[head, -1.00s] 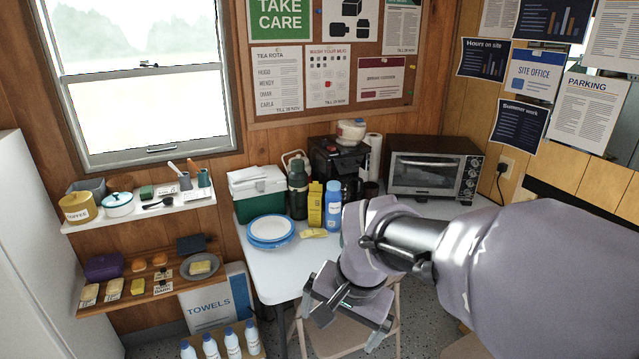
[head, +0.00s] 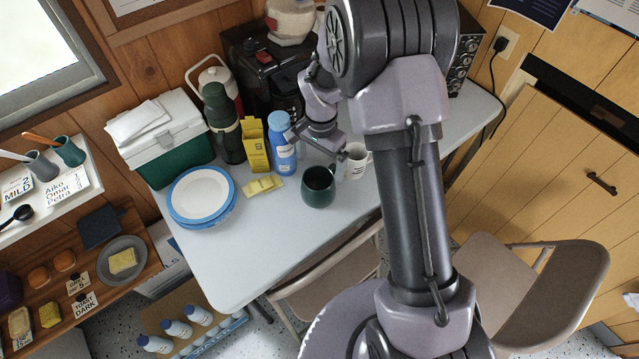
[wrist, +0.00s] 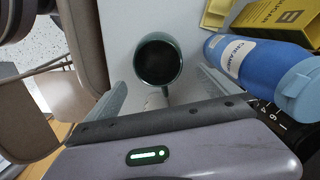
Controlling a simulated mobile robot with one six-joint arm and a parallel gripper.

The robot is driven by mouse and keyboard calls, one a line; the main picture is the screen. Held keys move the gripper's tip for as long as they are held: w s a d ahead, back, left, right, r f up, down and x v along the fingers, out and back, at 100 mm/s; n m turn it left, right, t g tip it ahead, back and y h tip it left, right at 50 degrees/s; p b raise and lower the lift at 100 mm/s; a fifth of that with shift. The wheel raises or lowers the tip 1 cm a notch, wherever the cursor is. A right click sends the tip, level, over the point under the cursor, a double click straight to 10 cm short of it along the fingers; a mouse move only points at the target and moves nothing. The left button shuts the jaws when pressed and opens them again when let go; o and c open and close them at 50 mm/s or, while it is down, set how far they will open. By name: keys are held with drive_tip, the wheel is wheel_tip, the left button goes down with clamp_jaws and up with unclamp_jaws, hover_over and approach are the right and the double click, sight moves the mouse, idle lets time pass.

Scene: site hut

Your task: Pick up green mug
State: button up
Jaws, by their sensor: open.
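The dark green mug (head: 318,190) stands upright near the front edge of the white table, in front of a white mug (head: 356,163). In the wrist view I look down into the green mug (wrist: 158,64); its inside is dark and its handle points toward my gripper. My gripper (head: 316,146) is open and empty, behind and above the green mug in the head view. In the wrist view the two fingers of my gripper (wrist: 162,84) lie on either side of the mug's handle end, without visible contact. The white mug is mostly hidden in the wrist view.
A blue creamer bottle (head: 283,148) and a yellow box (head: 254,147) stand close to the left of my gripper. Stacked plates (head: 202,196) and yellow packets (head: 263,186) lie left of the mug. A coffee maker (head: 270,85) stands behind. A folding chair (head: 330,280) is at the table's front.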

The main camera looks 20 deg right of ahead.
drive_tip(key=b, duration=0.1)
approach(319, 184)
drive_tip(key=shift+s+f, duration=0.2)
drive_tip(key=shift+s, duration=0.35)
drive_tip(key=shift+s+f, duration=0.15)
drive_tip(key=shift+s, duration=0.35)
drive_tip(key=f+b, duration=0.1)
drive_tip(key=f, duration=0.1)
drive_tip(key=f+b, duration=0.1)
drive_tip(key=f, duration=0.1)
drive_tip(key=f+b, duration=0.1)
drive_tip(key=shift+s+a+f, duration=0.3)
drive_tip(key=shift+f, duration=0.1)
drive_tip(key=shift+r, duration=0.15)
drive_tip(key=c, duration=1.5)
